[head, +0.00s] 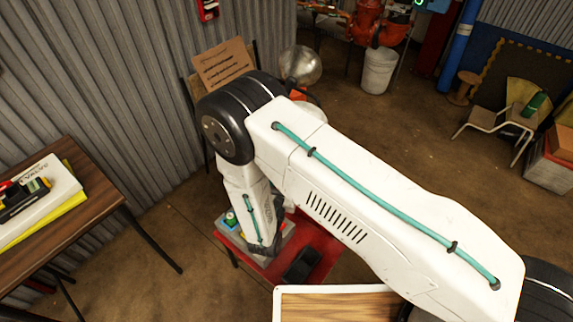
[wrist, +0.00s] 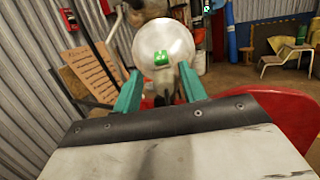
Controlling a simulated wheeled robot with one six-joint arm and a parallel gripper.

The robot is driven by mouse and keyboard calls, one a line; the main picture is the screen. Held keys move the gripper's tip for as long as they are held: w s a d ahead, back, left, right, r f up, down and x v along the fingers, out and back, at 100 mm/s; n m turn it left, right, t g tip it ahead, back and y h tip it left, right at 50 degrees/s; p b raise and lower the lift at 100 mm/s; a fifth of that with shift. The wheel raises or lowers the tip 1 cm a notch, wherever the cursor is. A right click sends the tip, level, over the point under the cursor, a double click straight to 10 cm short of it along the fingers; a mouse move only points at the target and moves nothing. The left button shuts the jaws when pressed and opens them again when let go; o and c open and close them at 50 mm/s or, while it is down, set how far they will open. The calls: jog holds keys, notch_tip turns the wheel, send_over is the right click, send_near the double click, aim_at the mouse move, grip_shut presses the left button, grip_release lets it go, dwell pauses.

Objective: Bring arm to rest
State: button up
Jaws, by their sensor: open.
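My white arm spans the middle of the head view, bent at a black joint, with a teal cable along it. My gripper (wrist: 161,88) shows in the wrist view as two teal fingers, spread apart and open. No object is clearly held between them. The dish also shows in the head view (head: 300,66), behind the arm. In the head view the gripper itself is hidden by the arm.
A red table (head: 322,240) stands under the arm. A wooden table (head: 95,215) with papers and a yellow-black device is at left. A cardboard sign (head: 222,63) leans by the corrugated wall. A white bucket (head: 379,70) and a chair (head: 505,115) stand farther back. Open floor lies at right.

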jog(key=shift+s+a+f, duration=0.15)
jog(key=shift+s+a, duration=0.05)
jog(key=shift+s, duration=0.5)
jog(key=w+d+r+m+g+h, duration=0.1)
jog(key=d+r+m+g+h, duration=0.55)
jog(key=d+r, duration=0.4)
jog(key=w+d+r+m+g+h, duration=0.1)
jog(key=d+r+m+g+h, duration=0.6)
jog(key=r, duration=0.6)
jog(key=s+d+r+m+g+y, duration=0.9)
jog(key=s+d+r+m, duration=0.4)
jog(key=s, duration=0.3)
jog(key=s+a+r+m+t+y, duration=0.1)
jog(key=s+m+t+y, duration=0.1)
jog(key=s, duration=0.4)
jog(key=s+a+r+m+t+y, duration=0.1)
jog(key=s+r+m+t+y, duration=0.1)
jog(key=s+m+y, duration=0.2)
jog(key=s+y, duration=0.2)
jog(key=y, duration=0.1)
jog(key=shift+s+a+m, duration=0.25)
jog(key=shift+m, duration=0.1)
